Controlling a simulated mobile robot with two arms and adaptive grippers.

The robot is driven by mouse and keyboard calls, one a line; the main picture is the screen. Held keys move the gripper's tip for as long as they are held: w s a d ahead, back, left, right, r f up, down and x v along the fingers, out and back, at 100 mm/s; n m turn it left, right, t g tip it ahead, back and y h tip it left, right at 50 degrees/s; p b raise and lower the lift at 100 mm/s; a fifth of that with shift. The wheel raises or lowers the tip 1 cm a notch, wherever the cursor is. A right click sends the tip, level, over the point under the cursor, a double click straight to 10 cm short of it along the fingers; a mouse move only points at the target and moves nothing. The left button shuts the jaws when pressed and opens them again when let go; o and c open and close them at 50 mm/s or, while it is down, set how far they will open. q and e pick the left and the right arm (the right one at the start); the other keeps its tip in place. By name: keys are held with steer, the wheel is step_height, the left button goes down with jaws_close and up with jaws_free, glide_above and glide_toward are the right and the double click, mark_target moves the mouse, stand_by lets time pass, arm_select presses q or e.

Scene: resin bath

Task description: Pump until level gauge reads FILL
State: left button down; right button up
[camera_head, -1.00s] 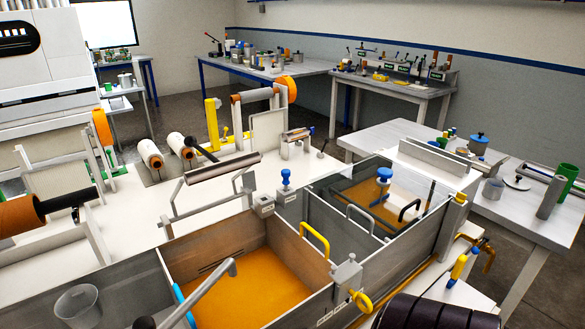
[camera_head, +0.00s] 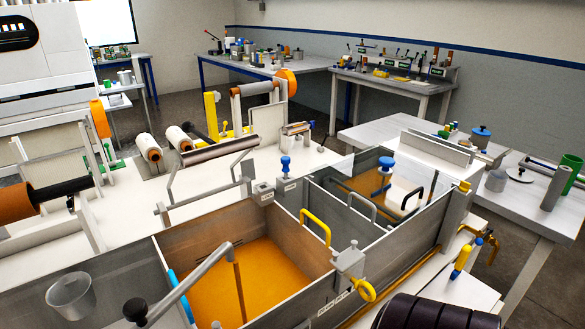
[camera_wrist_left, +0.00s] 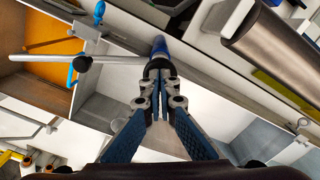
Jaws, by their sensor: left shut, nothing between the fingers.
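The resin bath (camera_head: 150,262) is a grey open tank with dividers in the head view. Orange resin (camera_head: 262,285) covers the floor of its near compartment. A grey lever (camera_head: 190,285) with a black round knob (camera_head: 135,310) slants over that compartment. In the left wrist view my left gripper (camera_wrist_left: 158,76) is shut and empty. Just beyond its tips are a blue cylinder (camera_wrist_left: 159,46) and a grey bar (camera_wrist_left: 115,60); contact cannot be told. My right gripper is not in view. I cannot make out a level gauge or FILL mark.
A yellow handle (camera_head: 315,228) and a yellow valve wheel (camera_head: 364,291) sit on the tank's right side. A steel roller (camera_head: 220,152) is behind the tank. A white side table (camera_head: 385,135) stands at right.

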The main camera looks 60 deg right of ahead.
arm_select(q)
step_height(320, 180, down, 2)
steer(key=shift+f+b, duration=0.1)
steer(key=shift+b, duration=0.3)
steer(key=shift+r, duration=0.25)
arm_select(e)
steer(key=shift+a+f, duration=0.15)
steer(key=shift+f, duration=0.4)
arm_select(q)
step_height(320, 180, up, 6)
steer(key=p, duration=0.5)
steer(key=shift+f+p, duration=0.1)
steer(key=shift+p, duration=0.25)
steer(key=shift+r, duration=0.3)
steer(key=shift+f, duration=0.1)
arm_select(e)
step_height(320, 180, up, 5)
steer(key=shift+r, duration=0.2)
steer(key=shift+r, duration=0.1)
arm_select(q)
step_height(320, 180, up, 6)
steer(key=p, duration=0.5)
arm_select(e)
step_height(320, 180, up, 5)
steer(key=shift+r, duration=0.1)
